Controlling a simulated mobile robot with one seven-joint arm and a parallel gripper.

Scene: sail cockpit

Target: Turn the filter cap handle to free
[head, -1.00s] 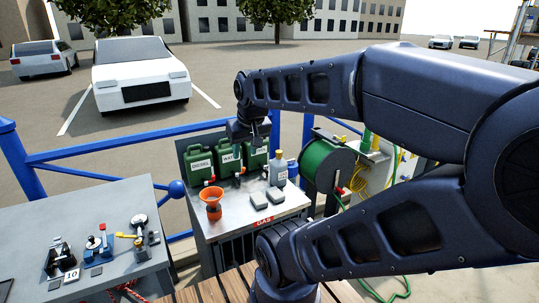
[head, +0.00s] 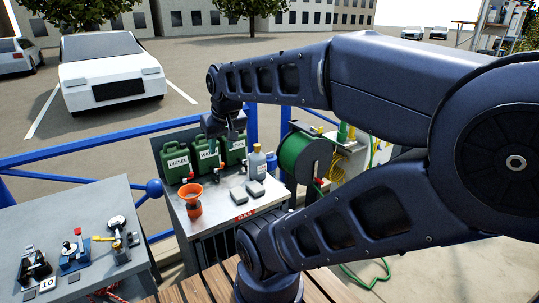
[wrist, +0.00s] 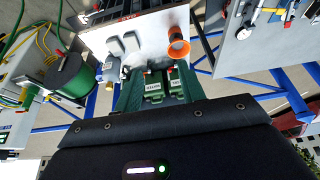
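A grey bench (head: 90,235) at the left bears several small fittings. One has a yellow lever (head: 104,239) beside a round disc (head: 116,221); another is a blue block with a red knob (head: 77,231). A black fitting (head: 35,266) stands by a "10" label. I cannot tell for sure which is the filter cap handle. The bench's edge and fittings also show at the wrist view's top right (wrist: 262,30). My gripper (head: 228,134) hangs over the jerrycans, right of the bench and away from these fittings.
A metal fuel stand (head: 225,222) holds green jerrycans (head: 176,163), an orange funnel (head: 193,201), a grey bottle (head: 257,163) and two grey blocks. A green hose reel (head: 303,156) stands at right. Blue rails (head: 75,153) run behind.

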